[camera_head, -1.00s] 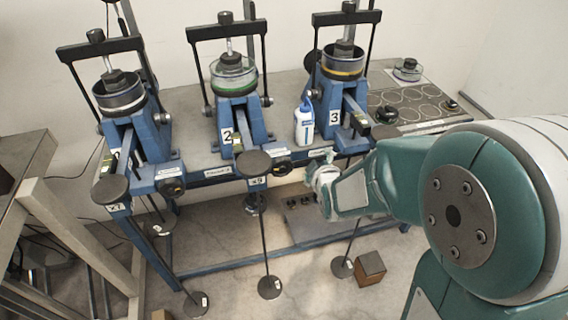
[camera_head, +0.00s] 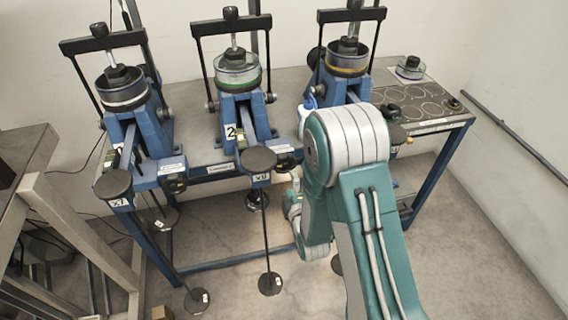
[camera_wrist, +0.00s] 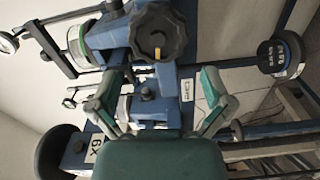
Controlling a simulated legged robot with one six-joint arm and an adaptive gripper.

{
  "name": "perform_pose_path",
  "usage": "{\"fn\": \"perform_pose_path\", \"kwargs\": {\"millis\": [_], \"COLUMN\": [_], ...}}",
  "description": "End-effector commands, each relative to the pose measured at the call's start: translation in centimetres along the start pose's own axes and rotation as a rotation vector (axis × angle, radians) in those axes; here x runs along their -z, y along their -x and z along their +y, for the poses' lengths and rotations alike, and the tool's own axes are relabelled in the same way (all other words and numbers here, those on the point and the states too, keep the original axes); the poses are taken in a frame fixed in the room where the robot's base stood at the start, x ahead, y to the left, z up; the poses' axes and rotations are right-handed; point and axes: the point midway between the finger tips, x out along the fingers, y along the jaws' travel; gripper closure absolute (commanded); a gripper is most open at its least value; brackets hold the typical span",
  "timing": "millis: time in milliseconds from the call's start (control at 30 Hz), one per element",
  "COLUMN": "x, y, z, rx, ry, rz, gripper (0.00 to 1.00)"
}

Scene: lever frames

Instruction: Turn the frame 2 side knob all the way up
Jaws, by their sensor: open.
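Frame 2 (camera_head: 240,120) is the middle blue lever frame, with a green-ringed pot on top. Its black side knob shows in the wrist view (camera_wrist: 157,30), with a yellow mark at its lower rim. In the head view this knob sits at the right of the frame's front end (camera_head: 286,163). My gripper (camera_wrist: 162,88) is open and empty. In the wrist view its two green fingers are spread wide in front of the blue bracket, and the knob lies above and between the fingertips, apart from them. In the head view my arm hides most of my gripper.
Frame 1 (camera_head: 137,125) stands at left and frame 3 (camera_head: 345,85) at right, partly behind my arm. The dark round weight pad (camera_head: 258,160) of frame 2 hangs close left of its knob. It also shows in the wrist view (camera_wrist: 55,150). Open floor lies at right.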

Motion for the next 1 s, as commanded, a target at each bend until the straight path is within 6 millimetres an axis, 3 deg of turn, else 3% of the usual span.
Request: {"fn": "perform_pose_path", "kwargs": {"millis": [567, 667, 700, 733, 1000], "x": [0.0, 0.0, 0.0, 0.0, 0.0], "y": [-7.5, -7.4, -7.3, -7.3, -7.6], "z": [0.0, -0.1, -0.1, -0.1, -0.2], "rx": [-0.001, 0.003, 0.004, 0.004, 0.008], "ry": [-0.002, -0.002, -0.002, -0.002, -0.051], "rz": [0.0, -0.001, 0.0, 0.0, 0.001], "gripper": [0.0, 0.4, 0.58, 0.62, 0.62]}}
